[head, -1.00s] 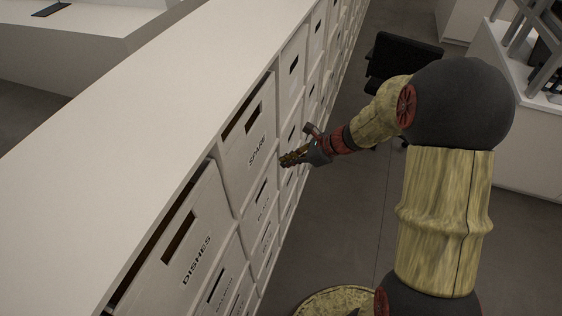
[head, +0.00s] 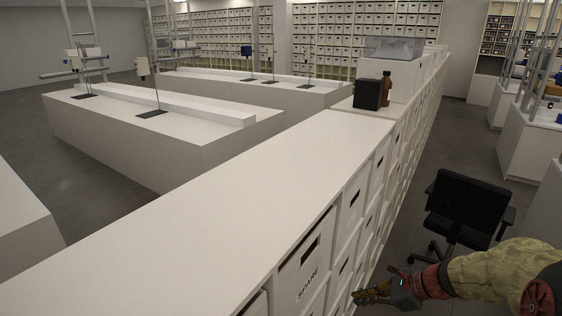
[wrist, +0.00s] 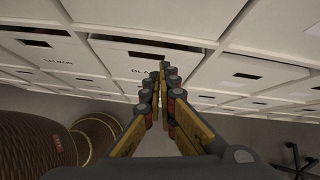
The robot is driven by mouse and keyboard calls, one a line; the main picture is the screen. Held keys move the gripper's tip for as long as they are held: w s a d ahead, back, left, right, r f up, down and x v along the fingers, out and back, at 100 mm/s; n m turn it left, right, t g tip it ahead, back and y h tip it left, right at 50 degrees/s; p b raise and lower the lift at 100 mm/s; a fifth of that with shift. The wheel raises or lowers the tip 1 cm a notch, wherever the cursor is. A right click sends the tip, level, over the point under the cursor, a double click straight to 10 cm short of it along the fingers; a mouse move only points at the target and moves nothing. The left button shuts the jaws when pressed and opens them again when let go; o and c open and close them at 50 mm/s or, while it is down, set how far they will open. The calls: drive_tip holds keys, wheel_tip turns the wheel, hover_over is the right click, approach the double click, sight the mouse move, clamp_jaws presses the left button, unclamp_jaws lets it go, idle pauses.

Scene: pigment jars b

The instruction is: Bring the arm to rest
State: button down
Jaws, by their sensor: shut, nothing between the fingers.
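My gripper (head: 372,292) is at the lower right of the head view, beside the front of the box-filled shelving and below its white top. In the wrist view my gripper (wrist: 162,72) points at the box fronts, its fingers together and empty. My arm (head: 500,270) reaches in from the lower right corner; most of it is out of the frame. A white box labelled SPARE (head: 302,268) is just left of my gripper. I cannot tell from the views whether the gripper touches the boxes.
The long white counter top (head: 220,220) is bare nearby. A black box (head: 368,94) and a brown bottle (head: 387,88) stand at its far end by a clear-lidded case (head: 393,50). A black office chair (head: 465,205) stands in the aisle (head: 425,165) beyond my arm.

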drive_tip(key=s+a+n+h+b, duration=0.2)
drive_tip(key=s+n+b, duration=0.5)
drive_tip(key=s+n, duration=0.4)
drive_tip(key=s+a+n+h+b, duration=0.3)
drive_tip(key=s+n+h+b, duration=0.2)
drive_tip(key=s+n, duration=0.6)
drive_tip(key=n+b, duration=0.1)
drive_tip(key=b, duration=0.1)
drive_tip(key=shift+s+a+t+b, duration=0.15)
drive_tip(key=shift+a+t+b, duration=0.1)
drive_tip(key=shift+t+b, duration=0.15)
